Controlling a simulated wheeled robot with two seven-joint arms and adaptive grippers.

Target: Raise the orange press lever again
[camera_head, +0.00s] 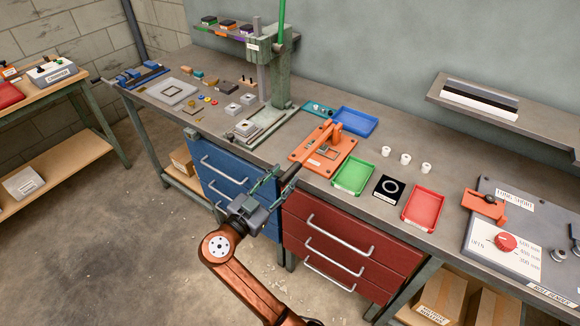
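The orange press (330,158) stands on the workbench, its orange base plate near the bench's front edge. Its orange lever (316,148) slants down toward the front left, and its dark handle end (289,173) reaches out over the bench edge. My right gripper (281,181) is in front of the blue and red drawers, with its fingertips at the handle end. The fingers seem to lie on either side of the handle, but the view is too small to tell whether they grip it. My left gripper is not in view.
A green tray (353,177), a red tray (423,208) and a blue tray (355,121) lie around the press. A tall green press (277,75) stands to its left. Several white cylinders (405,158) stand behind the trays. Drawer handles (337,242) jut out below the bench edge.

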